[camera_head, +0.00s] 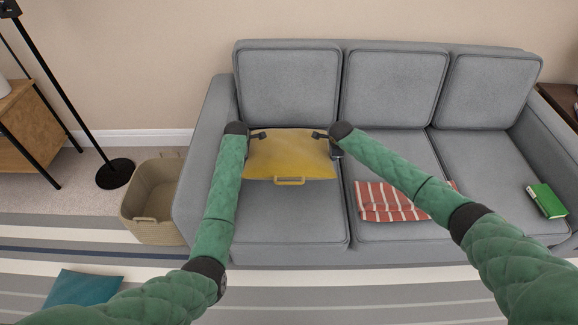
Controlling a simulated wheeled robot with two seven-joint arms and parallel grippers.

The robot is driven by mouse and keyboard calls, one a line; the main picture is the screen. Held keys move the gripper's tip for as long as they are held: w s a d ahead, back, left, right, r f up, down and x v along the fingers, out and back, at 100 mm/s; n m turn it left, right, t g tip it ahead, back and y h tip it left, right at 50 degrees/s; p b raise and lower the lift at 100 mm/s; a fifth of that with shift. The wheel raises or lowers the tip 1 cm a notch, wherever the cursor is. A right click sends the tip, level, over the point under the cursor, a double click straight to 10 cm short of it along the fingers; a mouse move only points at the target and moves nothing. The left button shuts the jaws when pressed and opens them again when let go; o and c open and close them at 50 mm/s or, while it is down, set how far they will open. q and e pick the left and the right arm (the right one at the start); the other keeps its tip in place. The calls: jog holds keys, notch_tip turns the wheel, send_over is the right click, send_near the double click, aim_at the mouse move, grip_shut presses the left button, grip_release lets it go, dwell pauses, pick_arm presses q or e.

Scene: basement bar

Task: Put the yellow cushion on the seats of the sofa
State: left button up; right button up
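The yellow cushion (289,157) is over the left seat of the grey sofa (290,220), close to the left backrest. It looks roughly flat, with a yellow handle on its near edge. I cannot tell whether it rests on the seat or is held just above it. My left gripper (258,136) is at the cushion's far left corner, and my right gripper (321,136) is at its far right corner. Dark finger parts overlap the cushion at both corners. Whether the fingers are closed on it is too small to tell.
A red-and-white striped cloth item (388,202) lies on the middle seat, partly behind my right arm. A green book (546,200) lies on the right seat. A woven basket (152,202) and a black lamp stand (115,174) stand left of the sofa. A teal cushion (84,289) lies on the striped rug.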

pick_arm(q)
jog(key=shift+d+r, duration=0.15)
jog(key=shift+d, duration=0.2)
pick_arm(e)
jog(key=shift+a+r, duration=0.2)
jog(key=shift+a, duration=0.3)
pick_arm(q)
jog(key=o, duration=0.5)
jog(key=shift+a, duration=0.35)
pick_arm(e)
jog(key=shift+d, duration=0.35)
pick_arm(q)
jog(key=shift+a, duration=0.15)
pick_arm(e)
jog(key=shift+d, duration=0.2)
pick_arm(q)
jog(key=shift+a, duration=0.1)
pick_arm(e)
jog(key=o, duration=0.5)
jog(key=shift+d, duration=0.2)
pick_arm(q)
jog(key=shift+a, duration=0.1)
pick_arm(e)
jog(key=shift+s+d+r, duration=0.1)
jog(key=shift+s+r, duration=0.1)
jog(key=shift+r, duration=0.15)
pick_arm(q)
jog(key=v, duration=1.2)
pick_arm(e)
jog(key=v, duration=1.1)
